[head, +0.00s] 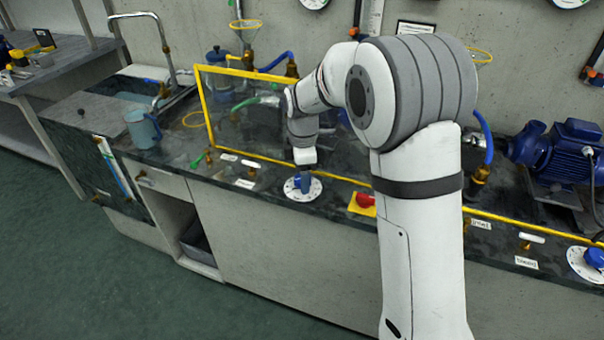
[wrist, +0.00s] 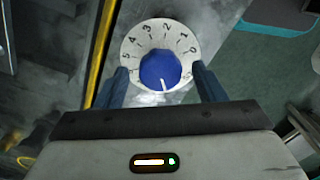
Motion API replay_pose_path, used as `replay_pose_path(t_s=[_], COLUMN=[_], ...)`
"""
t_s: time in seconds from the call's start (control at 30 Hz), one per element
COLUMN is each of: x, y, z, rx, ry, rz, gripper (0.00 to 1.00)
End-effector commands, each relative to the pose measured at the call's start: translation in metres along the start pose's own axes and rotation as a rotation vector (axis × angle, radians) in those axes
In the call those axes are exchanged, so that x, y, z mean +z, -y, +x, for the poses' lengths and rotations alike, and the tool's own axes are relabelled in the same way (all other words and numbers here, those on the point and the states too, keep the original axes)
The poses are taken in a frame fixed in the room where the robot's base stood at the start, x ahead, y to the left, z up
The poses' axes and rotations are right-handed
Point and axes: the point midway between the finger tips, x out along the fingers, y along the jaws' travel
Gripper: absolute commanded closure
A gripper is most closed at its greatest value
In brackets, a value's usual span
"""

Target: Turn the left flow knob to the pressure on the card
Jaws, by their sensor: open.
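The left flow knob (head: 304,181) is blue and sits on a round white dial (head: 290,190) at the counter's front edge. In the wrist view the knob (wrist: 160,68) has a white pointer line aimed down toward my palm. The dial (wrist: 137,37) shows numbers round its far side; its near part is hidden. My gripper (wrist: 161,76) is open, with one dark finger on each side of the knob; I cannot tell whether they touch it. A white card (head: 415,28) with a dark frame hangs on the back wall, its writing too small to read.
A yellow-framed clear panel (head: 240,115) stands behind the knob. A red button (head: 365,200) on a yellow base is to its right. A second blue knob (head: 594,257) and a blue pump (head: 565,150) are at the far right. A jug (head: 142,130) stands left. The floor in front is clear.

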Motion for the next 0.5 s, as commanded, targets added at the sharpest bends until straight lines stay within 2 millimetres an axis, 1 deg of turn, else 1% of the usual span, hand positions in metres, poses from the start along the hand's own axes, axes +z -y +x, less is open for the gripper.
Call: replay_pose_path(t_s=[0.13, 0.17, 0.5], x=[-0.0002, -0.0003, -0.0006], y=[0.0001, 0.0001, 0.0002], z=[-0.0002, -0.0003, -0.0005], rx=[0.000, 0.000, 0.000], ry=[0.000, 0.000, 0.000], rz=[0.000, 0.000, -0.001], gripper=[0.36, 0.38, 0.66])
